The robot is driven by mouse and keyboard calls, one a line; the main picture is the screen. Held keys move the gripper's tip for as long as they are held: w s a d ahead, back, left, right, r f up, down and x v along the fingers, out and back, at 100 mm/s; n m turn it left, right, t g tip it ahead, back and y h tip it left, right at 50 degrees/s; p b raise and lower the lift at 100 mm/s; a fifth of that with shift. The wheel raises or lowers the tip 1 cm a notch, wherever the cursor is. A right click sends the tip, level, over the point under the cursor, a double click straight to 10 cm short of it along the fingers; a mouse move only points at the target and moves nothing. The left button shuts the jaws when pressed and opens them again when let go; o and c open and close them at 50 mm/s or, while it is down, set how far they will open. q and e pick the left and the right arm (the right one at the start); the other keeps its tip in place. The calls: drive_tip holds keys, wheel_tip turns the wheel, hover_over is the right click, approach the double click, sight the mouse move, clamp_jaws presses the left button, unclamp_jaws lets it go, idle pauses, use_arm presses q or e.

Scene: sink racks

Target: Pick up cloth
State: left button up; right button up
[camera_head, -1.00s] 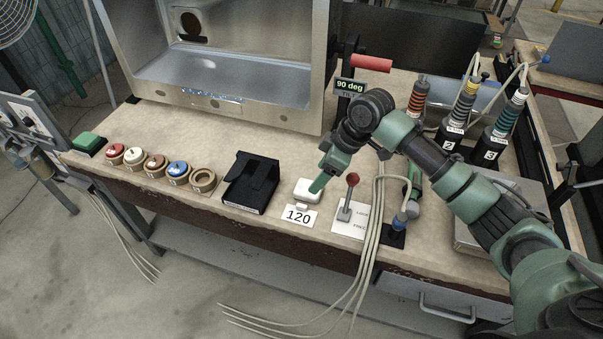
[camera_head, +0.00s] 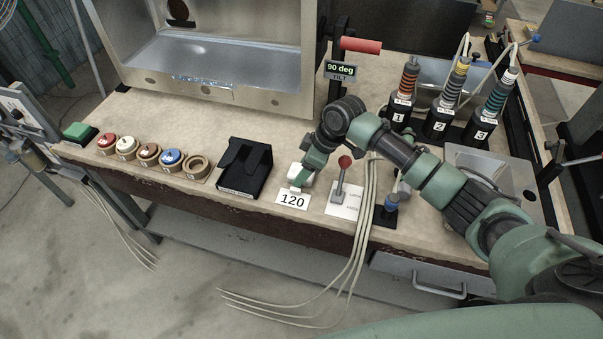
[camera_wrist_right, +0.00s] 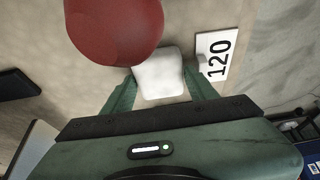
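The cloth (camera_head: 300,174) is a small white folded pad on the workbench, just behind a card marked 120. It also shows in the right wrist view (camera_wrist_right: 160,70), lying flat on the bench. My right gripper (camera_wrist_right: 160,82) is open, with one finger on each side of the cloth. In the head view my right gripper (camera_head: 298,183) reaches down at the cloth and hides part of it. I cannot tell whether the fingers touch it. My left gripper is not in view.
A lever with a red knob (camera_head: 345,162) stands close right of the cloth. A black holder (camera_head: 245,168) is to the left, and the 120 card (camera_head: 292,200) is in front. Hanging cables (camera_head: 364,220) and a steel cabinet (camera_head: 215,105) are nearby.

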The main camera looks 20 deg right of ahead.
drive_tip(key=c, duration=0.8)
drive_tip(key=shift+o, duration=0.2)
wheel_tip(320, 180, up, 20)
drive_tip(key=shift+b, duration=0.45)
